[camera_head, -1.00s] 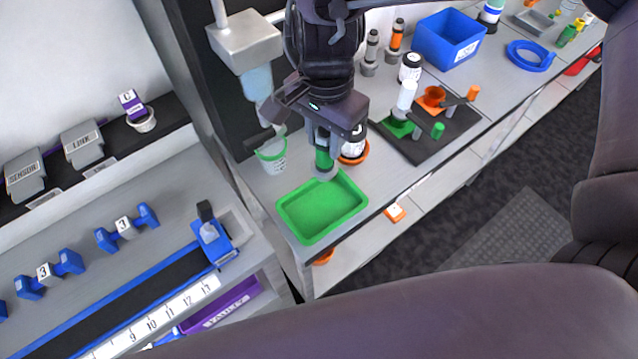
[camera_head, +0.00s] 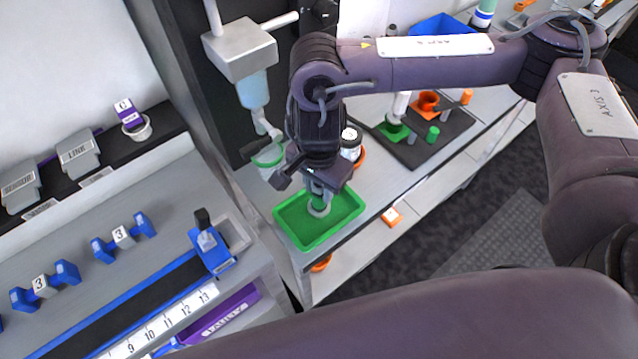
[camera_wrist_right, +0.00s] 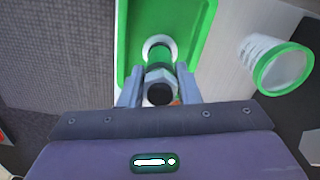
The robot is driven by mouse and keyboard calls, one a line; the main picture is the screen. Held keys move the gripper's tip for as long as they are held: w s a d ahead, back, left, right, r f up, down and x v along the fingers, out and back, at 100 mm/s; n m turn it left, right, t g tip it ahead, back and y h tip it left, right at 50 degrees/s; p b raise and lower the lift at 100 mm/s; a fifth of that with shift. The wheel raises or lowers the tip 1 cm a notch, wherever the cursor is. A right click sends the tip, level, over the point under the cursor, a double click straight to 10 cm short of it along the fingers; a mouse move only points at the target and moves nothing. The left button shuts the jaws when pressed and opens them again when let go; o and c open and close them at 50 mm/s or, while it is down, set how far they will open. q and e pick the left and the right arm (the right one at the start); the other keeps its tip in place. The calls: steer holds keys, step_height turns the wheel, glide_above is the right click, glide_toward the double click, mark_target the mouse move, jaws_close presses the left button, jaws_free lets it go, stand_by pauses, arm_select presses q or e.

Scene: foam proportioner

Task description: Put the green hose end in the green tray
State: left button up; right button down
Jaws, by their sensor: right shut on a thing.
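The green tray (camera_head: 345,220) lies on the grey bench near its front corner, and its green rim shows in the right wrist view (camera_wrist_right: 205,30). My right gripper (camera_head: 318,192) points down over the tray, shut on the green hose end. The green hose end (camera_head: 318,201) is upright between the fingers, with a grey ring at its bottom inside the tray's outline. In the right wrist view the hose end (camera_wrist_right: 160,58) shows a green body, a grey nut and a dark top between the two fingers (camera_wrist_right: 159,88). I cannot tell whether its bottom touches the tray floor. My left gripper is not in view.
A green-rimmed cup (camera_head: 268,158) stands behind the tray, under a dispenser (camera_head: 240,50). A white bottle with an orange base (camera_head: 351,145) stands close behind the gripper. A black board with green and orange holders (camera_head: 440,140) lies to the right.

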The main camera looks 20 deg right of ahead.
steer(key=shift+f, duration=0.1)
steer(key=c, duration=1.1)
jaws_free()
steer(key=shift+o, duration=0.2)
steer(key=shift+r, duration=0.2)
step_height(320, 180, up, 12)
steer(key=shift+b, duration=0.35)
steer(key=shift+f, duration=0.1)
